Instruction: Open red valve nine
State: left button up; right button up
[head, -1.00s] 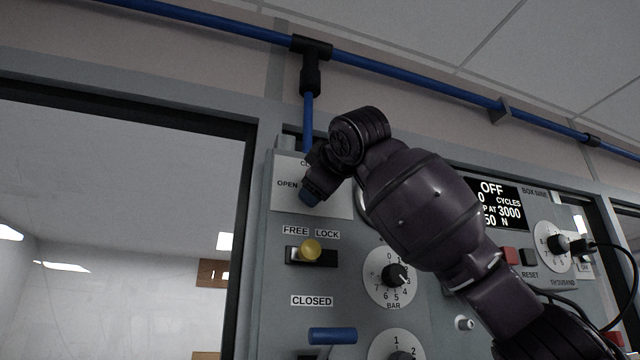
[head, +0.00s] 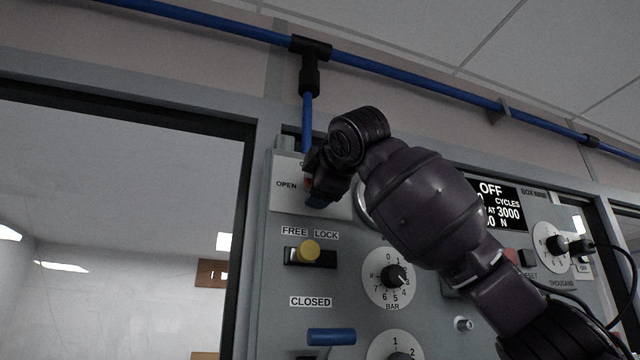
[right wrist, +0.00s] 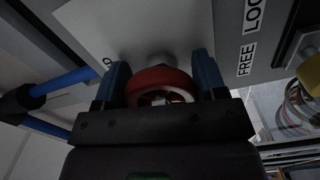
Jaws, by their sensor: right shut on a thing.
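The red valve (right wrist: 160,82) is a round red handwheel on a pale plate, seen close in the right wrist view. My right gripper (right wrist: 163,85) has its two blue-tipped fingers on either side of the wheel and is shut on it. In the head view my right gripper (head: 318,196) is at the plate marked OPEN (head: 286,198), with only a sliver of red showing beside its fingers. My dark wrist and arm hide most of the valve there. My left gripper is in neither view.
Below are a yellow FREE/LOCK knob (head: 308,251), a BAR dial (head: 396,276) and a blue lever (head: 331,337) under a CLOSED label. A display reading OFF (head: 497,205) stands to the right. A blue pipe (head: 307,118) runs down to the panel's top.

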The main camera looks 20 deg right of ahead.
jog(key=o, duration=0.9)
jog(key=shift+s, duration=0.45)
pick_arm(q)
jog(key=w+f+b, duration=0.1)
jog(key=b, duration=0.2)
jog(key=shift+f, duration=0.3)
pick_arm(e)
jog(key=s, duration=1)
jog(key=shift+d, duration=0.15)
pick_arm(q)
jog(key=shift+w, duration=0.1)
